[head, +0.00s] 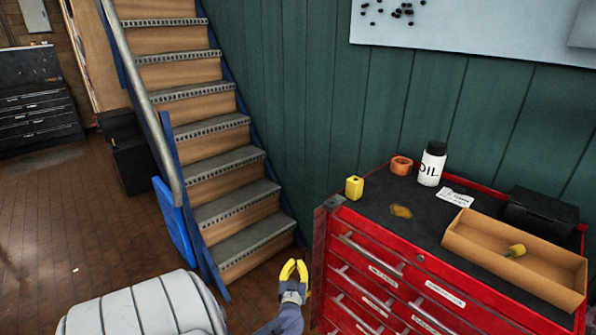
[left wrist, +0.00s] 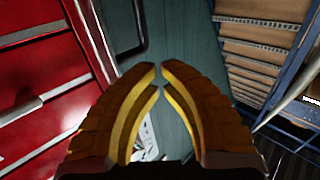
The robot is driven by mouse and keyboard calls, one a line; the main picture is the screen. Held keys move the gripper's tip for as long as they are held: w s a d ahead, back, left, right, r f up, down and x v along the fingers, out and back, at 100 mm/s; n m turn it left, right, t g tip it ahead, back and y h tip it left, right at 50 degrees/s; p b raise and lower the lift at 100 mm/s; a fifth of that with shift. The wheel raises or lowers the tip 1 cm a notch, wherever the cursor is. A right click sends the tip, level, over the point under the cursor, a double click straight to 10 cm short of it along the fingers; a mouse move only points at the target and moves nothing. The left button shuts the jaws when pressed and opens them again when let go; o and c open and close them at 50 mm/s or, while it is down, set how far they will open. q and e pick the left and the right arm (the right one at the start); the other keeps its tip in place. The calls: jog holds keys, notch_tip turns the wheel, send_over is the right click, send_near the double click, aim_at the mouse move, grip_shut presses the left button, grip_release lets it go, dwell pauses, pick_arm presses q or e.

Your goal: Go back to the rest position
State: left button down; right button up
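My left gripper (head: 294,268), with yellow fingers on a blue-grey wrist, is at the bottom middle of the head view. It points up the picture, between the foot of the stairs and the left side of the red tool cabinet (head: 375,285). In the left wrist view the two yellow fingertips (left wrist: 161,70) come together with only a thin gap. Nothing is held between them. The red cabinet also shows at the left of that view (left wrist: 40,85). My right gripper is not in view.
Stairs (head: 235,210) with a metal rail rise at the left. On the cabinet top are a yellow block (head: 354,187), an orange ring (head: 401,165), an oil bottle (head: 432,165), a cardboard tray (head: 560,265) and a black box (head: 541,213). A green wall (head: 320,110) stands behind.

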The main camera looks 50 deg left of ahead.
pick_arm(q)
jog(key=s+v, duration=0.1)
jog(key=v, duration=0.5)
jog(key=shift+a, duration=0.45)
jog(key=w+d+f+m+t+h, duration=0.15)
jog(key=d+f+m+h, duration=0.25)
jog(key=d+f+h, duration=0.65)
jog(key=s+d+f+m+g, duration=0.2)
jog(key=s+d+f, duration=0.25)
jog(key=f, duration=0.45)
jog(key=s+d+f+m+g, duration=0.2)
jog(key=s+d+f, duration=0.25)
jog(key=f, duration=0.45)
jog(key=s+d+f+m+g+h, duration=0.1)
jog(key=s+d+f, duration=0.3)
jog(key=s, duration=0.6)
jog(key=s+d+f+m+g, duration=0.2)
jog(key=s+d+f+g, duration=0.2)
jog(key=s+f, duration=0.3)
jog(key=s+d+f+m+g+h, duration=0.1)
jog(key=s+d+f+m+g, duration=0.1)
jog(key=s, duration=1.3)
notch_tip(320, 180, down, 3)
jog(key=shift+d+f+g+h, duration=0.15)
jog(key=shift+d+g+h, duration=0.2)
jog(key=shift+d+g, duration=0.55)
